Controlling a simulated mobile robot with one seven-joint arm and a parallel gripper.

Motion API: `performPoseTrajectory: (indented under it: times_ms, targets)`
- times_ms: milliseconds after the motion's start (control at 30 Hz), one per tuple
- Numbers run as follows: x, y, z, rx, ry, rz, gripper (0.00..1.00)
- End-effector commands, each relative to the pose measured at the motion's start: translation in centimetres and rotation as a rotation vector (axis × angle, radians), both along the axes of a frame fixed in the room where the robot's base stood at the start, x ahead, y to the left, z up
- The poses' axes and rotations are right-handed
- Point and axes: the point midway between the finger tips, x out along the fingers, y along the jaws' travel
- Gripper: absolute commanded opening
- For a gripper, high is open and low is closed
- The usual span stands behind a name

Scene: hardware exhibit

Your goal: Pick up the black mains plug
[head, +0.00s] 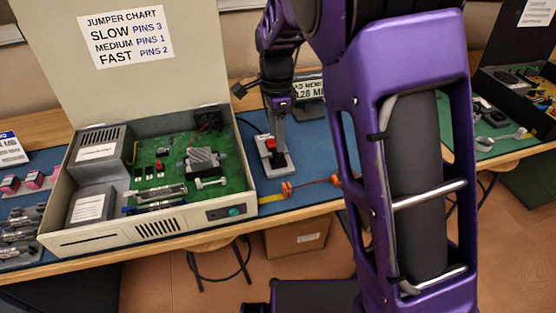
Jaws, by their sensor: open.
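A thin dark cord (249,124) curves over the blue mat, just right of the open computer case, towards a grey base (276,167) with a red part (270,143). My gripper (280,125) points down over the mat by this base. It is open, but its fingertips are small and hard to tell from the grey and red parts. I cannot tell whether it touches anything. My purple arm hides much of the mat to the right.
The open computer case (245,197), with a green board and a raised lid (140,70), stands left of my gripper. Orange parts (287,190) lie near the table's front edge. Bare blue mat (312,155) shows right of the base.

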Motion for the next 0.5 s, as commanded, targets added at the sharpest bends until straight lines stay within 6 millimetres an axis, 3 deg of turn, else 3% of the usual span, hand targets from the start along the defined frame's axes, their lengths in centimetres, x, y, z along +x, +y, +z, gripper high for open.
performPoseTrajectory:
  times_ms: [267,500]
  targets:
    - [0.3,-0.1,-1.7,0.000,0.000,0.000,0.62]
    - [0.8,-0.4,-5.3,-0.001,0.002,-0.001,0.62]
